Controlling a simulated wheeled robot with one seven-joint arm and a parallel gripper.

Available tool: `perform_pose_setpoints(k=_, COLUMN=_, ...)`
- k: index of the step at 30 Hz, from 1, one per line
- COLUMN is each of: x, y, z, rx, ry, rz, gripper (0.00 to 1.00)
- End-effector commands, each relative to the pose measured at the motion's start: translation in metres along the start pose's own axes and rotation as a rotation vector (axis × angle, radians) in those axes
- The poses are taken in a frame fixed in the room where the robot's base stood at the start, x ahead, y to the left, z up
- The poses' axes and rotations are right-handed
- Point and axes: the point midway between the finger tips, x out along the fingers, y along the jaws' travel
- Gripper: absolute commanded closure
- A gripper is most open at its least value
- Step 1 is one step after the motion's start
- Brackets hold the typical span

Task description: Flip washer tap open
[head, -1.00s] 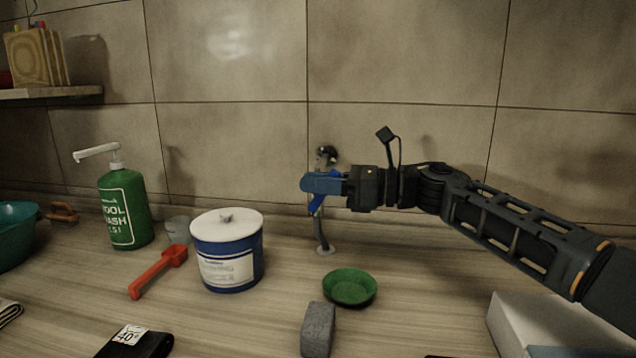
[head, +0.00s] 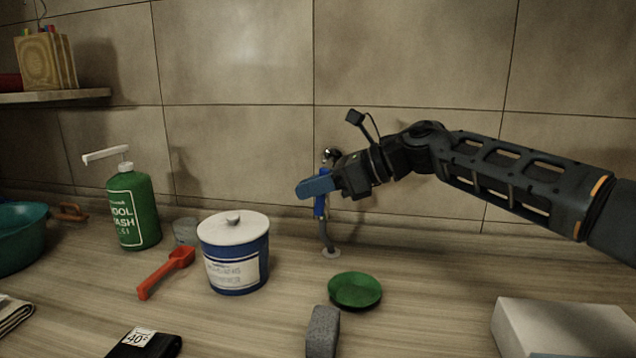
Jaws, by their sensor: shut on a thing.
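The washer tap (head: 330,155) sticks out from the tiled wall, with its dark metal end showing above my gripper. A blue lever (head: 320,206) shows just below the fingers and stands about upright. A grey hose (head: 328,238) runs down from there to a light round fitting on the counter. My gripper (head: 314,187) comes in from the right with its blue fingers tilted down to the left. It is shut on the blue lever; the fingers hide the lever's upper part and most of the tap body.
A blue-and-white tub (head: 235,270) stands left of the hose, beside a red scoop (head: 165,273). A green dish (head: 355,290) and grey block (head: 322,331) lie in front. A green pump bottle (head: 133,209) stands left. A white box (head: 560,328) is front right.

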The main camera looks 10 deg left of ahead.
Motion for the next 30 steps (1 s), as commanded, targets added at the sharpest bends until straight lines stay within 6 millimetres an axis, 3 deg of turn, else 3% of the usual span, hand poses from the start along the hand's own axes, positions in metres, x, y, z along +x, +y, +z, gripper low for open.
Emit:
perform_pose_setpoints(k=9, x=0.0053, y=-0.0008, z=0.0027, rx=-0.001, ry=0.121, rz=-0.002, gripper=1.00)
perform_pose_setpoints(k=24, x=0.0065, y=-0.0008, z=0.0020, rx=0.000, ry=0.139, rz=-0.002, gripper=1.00)
perform_pose_setpoints(k=25, x=0.0065, y=-0.0008, z=0.0021, rx=-0.001, ry=0.139, rz=-0.002, gripper=0.82)
perform_pose_setpoints(k=30, x=0.0068, y=-0.0005, z=0.0017, rx=0.000, ry=0.139, rz=-0.001, gripper=0.66)
